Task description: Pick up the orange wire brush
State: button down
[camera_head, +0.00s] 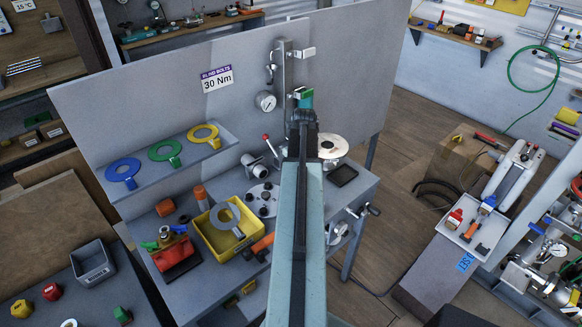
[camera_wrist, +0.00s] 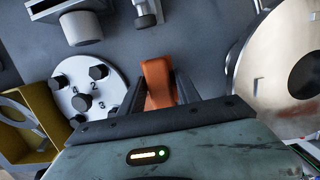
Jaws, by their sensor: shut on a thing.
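My gripper (camera_wrist: 160,78) is shut in the wrist view, with its two dark fingers on either side of an orange block-like part. I take this part for the orange wire brush (camera_wrist: 158,82); no bristles show, and most of it is hidden by the fingers and gripper body. I cannot tell whether it still touches the grey bench. In the head view my arm hides the gripper and what it holds. Another orange piece (camera_head: 263,243) lies beside the yellow bin (camera_head: 210,240) in the head view, partly close to my arm.
A bolted flange disc (camera_wrist: 88,86) sits left of my gripper, and a large silver disc (camera_wrist: 275,75) stands close on the right. A grey panel (camera_head: 130,110) rises behind.

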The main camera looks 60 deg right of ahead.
notch_tip(320, 180, up, 13)
jog(key=p, duration=1.1)
jog(key=shift+f, duration=0.15)
jog(key=shift+d+f, duration=0.1)
